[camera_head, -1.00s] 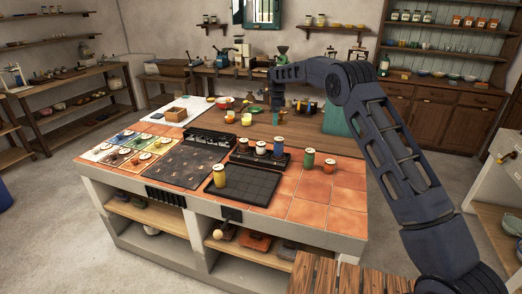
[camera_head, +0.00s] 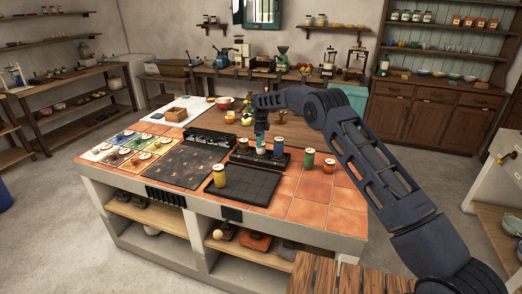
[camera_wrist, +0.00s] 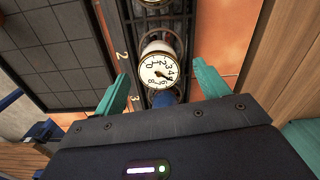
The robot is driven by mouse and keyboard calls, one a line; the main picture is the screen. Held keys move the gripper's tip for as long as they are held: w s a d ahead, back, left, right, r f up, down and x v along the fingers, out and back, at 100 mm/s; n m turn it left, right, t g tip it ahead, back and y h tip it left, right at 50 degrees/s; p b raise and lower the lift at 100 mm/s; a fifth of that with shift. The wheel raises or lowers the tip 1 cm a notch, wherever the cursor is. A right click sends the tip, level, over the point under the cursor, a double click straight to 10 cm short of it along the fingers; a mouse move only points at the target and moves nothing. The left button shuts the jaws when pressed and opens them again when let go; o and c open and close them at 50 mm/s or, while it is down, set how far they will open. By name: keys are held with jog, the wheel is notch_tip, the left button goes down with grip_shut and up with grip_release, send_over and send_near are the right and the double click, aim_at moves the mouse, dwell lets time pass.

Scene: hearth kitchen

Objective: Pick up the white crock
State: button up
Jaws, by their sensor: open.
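The white crock (camera_head: 261,150) stands in the dark rack on the island counter, between a dark-topped crock (camera_head: 243,145) and a blue crock (camera_head: 278,148). My gripper (camera_head: 261,137) is right above it, pointing down, and hides its top. In the wrist view, a crock's round white dial lid (camera_wrist: 157,68) lies between the teal fingertips of my open gripper (camera_wrist: 160,71). I see a gap on both sides of the lid. A blue crock (camera_wrist: 163,98) shows close below, mostly hidden by my gripper body.
A green crock (camera_head: 308,160) stands right of the rack and a yellow crock (camera_head: 219,176) on the dark grid tray (camera_head: 245,187) in front. The orange tiles (camera_head: 325,205) at the front right are bare. Dial-marked coloured cards (camera_head: 130,148) lie left.

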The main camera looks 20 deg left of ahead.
notch_tip(320, 180, down, 5)
jog(key=shift+s+d, duration=0.1)
jog(key=c, duration=1.2)
jog(key=shift+r, duration=0.15)
